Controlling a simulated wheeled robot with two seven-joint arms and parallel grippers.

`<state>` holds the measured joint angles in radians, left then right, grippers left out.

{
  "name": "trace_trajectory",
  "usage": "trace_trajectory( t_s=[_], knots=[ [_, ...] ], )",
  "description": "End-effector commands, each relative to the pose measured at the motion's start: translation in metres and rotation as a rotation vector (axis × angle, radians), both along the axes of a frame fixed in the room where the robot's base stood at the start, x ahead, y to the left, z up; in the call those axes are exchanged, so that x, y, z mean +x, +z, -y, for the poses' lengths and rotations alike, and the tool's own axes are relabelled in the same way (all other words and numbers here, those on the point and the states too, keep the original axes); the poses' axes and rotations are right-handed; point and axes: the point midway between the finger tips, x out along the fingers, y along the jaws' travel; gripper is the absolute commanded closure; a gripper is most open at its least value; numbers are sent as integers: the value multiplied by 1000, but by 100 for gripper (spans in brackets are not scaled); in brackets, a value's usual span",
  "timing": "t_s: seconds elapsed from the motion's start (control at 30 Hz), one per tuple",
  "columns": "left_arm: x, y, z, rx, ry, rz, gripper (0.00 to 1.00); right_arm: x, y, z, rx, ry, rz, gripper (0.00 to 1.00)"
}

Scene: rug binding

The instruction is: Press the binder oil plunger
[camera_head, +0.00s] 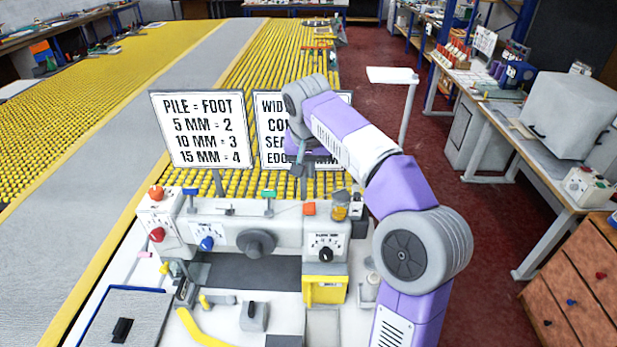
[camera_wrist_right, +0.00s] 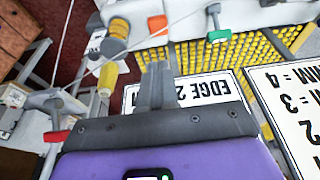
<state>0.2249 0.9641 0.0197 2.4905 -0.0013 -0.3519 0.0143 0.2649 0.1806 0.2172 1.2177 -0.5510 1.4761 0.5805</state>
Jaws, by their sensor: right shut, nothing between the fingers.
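The binding machine (camera_head: 275,233) stands in the lower middle of the head view. A small amber oiler (camera_head: 340,206) with a dark top sits on its top right; this looks like the oil plunger, but its details are too small to be sure. In the right wrist view a grey-capped amber part (camera_wrist_right: 118,30) at upper left appears to be the same oiler. My right gripper (camera_head: 298,168) is above and behind the machine, in front of the right sign, apart from the oiler. Its fingers (camera_wrist_right: 156,82) are shut and empty. My left gripper is out of view.
An orange block (camera_head: 309,209) and a green-topped lever (camera_head: 268,195) stand on the machine's top near the oiler. Two signs, the left one (camera_head: 203,128) fully readable, rise behind. A workbench (camera_head: 535,165) stands at right, with red floor between.

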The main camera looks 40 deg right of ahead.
Motion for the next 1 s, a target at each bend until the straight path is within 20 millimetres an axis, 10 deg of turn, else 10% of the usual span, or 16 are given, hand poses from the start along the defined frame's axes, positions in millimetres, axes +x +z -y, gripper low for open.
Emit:
trace_trajectory(
  t_s=[0.5, 1.0],
  knots=[
    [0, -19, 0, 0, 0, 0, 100, 16, -101, 15, 0, 1, -2, 100],
    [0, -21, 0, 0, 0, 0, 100, 17, -117, 14, 1, 0, 1, 100]
  ],
)
